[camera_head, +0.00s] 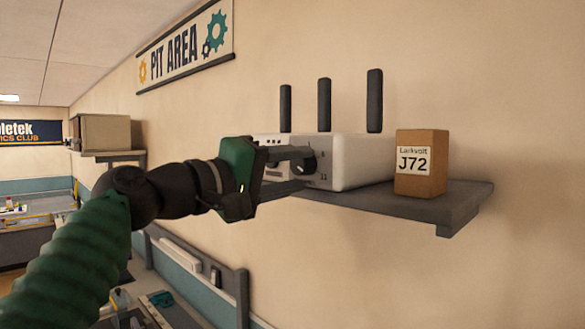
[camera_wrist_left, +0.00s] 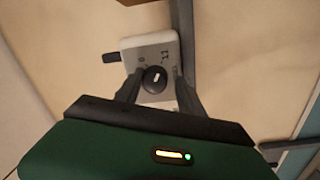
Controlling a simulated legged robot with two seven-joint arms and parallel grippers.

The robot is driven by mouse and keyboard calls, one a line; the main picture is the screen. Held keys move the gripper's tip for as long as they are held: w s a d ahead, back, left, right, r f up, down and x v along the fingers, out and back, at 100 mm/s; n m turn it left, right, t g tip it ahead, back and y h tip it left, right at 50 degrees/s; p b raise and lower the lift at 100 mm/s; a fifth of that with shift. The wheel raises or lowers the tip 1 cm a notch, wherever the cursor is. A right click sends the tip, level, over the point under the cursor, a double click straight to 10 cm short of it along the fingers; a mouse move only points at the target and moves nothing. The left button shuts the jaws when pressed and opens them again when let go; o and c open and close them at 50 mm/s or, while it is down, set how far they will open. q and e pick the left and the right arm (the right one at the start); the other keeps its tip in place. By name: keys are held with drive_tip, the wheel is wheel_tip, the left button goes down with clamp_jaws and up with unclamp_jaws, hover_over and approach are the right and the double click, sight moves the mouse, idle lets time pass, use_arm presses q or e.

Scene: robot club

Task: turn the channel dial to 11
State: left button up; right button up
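The channel dial (camera_head: 309,163) is a dark round knob on the grey front panel of a white box with three black antennas (camera_head: 362,160). A small "11" is printed on the panel below and right of the dial. In the left wrist view the dial (camera_wrist_left: 154,80) shows a short white mark on its face. My left gripper (camera_head: 302,171) is open, with one finger above the dial and one below it. In the left wrist view its fingers stand on either side of the dial, with small gaps visible. My right gripper is not in view.
The white box stands on a grey wall shelf (camera_head: 440,200). A brown box labelled J72 (camera_head: 421,165) stands right of it, near the shelf's end. Another shelf with a beige box (camera_head: 100,132) is further back at left. Free air lies in front of the shelf.

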use_arm(q)
drive_tip(key=shift+o, duration=0.6)
drive_tip(key=shift+r, duration=0.1)
drive_tip(key=shift+s+a, duration=0.1)
drive_tip(key=shift+s, duration=0.05)
drive_tip(key=b+v, duration=0.7)
drive_tip(key=v, duration=0.9)
drive_tip(key=shift+a, duration=0.25)
drive_tip(key=shift+d, duration=0.1)
